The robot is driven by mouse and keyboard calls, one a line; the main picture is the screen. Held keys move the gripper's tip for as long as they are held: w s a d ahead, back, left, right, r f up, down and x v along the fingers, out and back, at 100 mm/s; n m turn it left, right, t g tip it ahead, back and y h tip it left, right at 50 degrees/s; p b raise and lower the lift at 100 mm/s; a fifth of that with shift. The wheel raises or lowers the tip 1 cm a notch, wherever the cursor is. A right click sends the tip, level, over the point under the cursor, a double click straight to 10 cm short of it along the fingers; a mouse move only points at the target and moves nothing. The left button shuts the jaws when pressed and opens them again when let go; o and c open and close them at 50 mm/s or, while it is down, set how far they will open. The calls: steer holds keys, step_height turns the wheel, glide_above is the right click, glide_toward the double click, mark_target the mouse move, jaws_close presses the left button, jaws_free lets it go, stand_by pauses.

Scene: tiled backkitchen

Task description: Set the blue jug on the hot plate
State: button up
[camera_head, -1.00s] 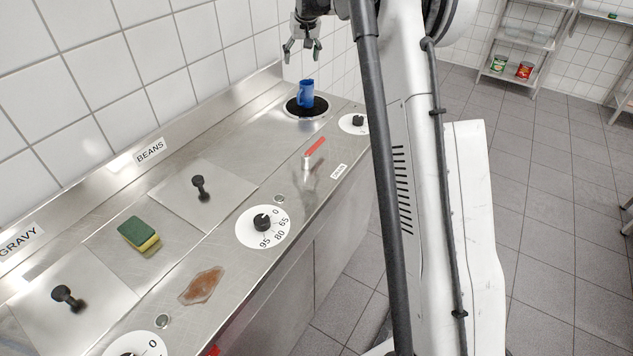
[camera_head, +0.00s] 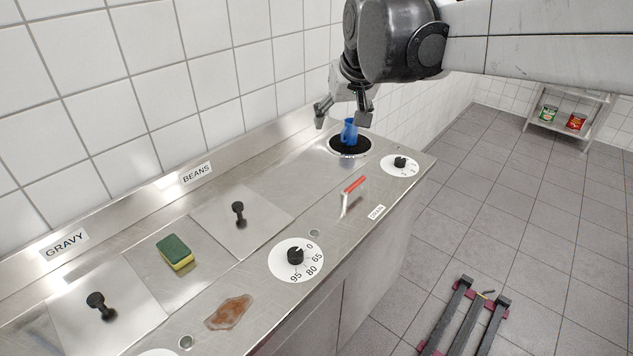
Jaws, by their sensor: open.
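The blue jug (camera_head: 348,133) stands upright on the round black hot plate (camera_head: 336,147) at the far end of the steel counter. The plate shows around the jug's base. My gripper (camera_head: 342,122) is open, with its fingers apart. It is above and in front of the jug in the picture, and its right finger is close to the jug's top. I see nothing between the fingers that is held; whether a finger touches the jug I cannot tell.
The counter (camera_head: 265,240) carries a sponge (camera_head: 175,252), a brown spill (camera_head: 229,312), lids with black knobs (camera_head: 238,214), a red-handled drain lever (camera_head: 354,185) and dials (camera_head: 296,258). A tiled wall rises behind. A shelf with cans (camera_head: 575,122) stands far right.

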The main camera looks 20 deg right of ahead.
steer(key=s+a+f, duration=0.1)
steer(key=s+f, duration=0.2)
steer(key=s, duration=0.4)
steer(key=s+a+f, duration=0.2)
steer(key=s+f, duration=0.2)
steer(key=s, duration=0.3)
steer(key=s+a+f+t, duration=0.1)
steer(key=s+a+f, duration=0.1)
steer(key=s, duration=0.5)
steer(key=shift+f+n, duration=0.4)
steer(key=shift+f, duration=0.5)
steer(key=shift+a+f, duration=0.1)
